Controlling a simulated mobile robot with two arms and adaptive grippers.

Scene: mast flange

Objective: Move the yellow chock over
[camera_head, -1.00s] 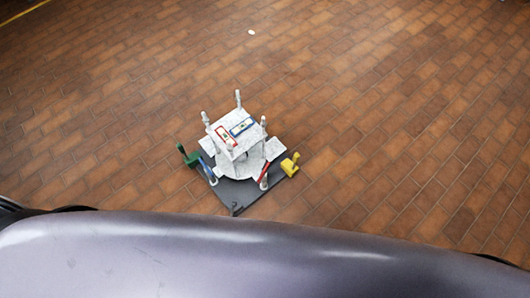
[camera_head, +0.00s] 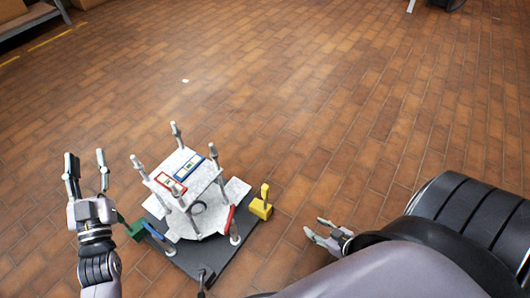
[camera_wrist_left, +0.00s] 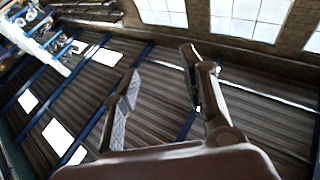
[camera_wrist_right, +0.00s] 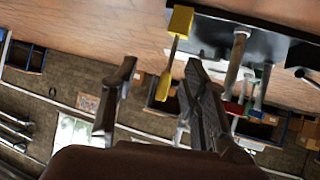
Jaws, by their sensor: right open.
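The yellow chock (camera_head: 261,206) is a block with an upright handle. It stands at the right corner of the dark base plate (camera_head: 222,262) of the mast flange stand. It also shows at the top of the right wrist view (camera_wrist_right: 180,22), apart from the fingers. My right gripper (camera_head: 316,228) is open and empty, to the right of the chock in the head view; its fingers also show in the right wrist view (camera_wrist_right: 158,92). My left gripper (camera_head: 86,172) is open with fingers pointing up, left of the stand; the left wrist view shows its fingers apart (camera_wrist_left: 158,75).
The white stand (camera_head: 185,185) carries a red-framed and a blue-framed plate on top, with several upright posts. A green chock (camera_head: 130,228) is at its left, partly behind my left gripper. A red piece (camera_head: 228,220) leans at its right.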

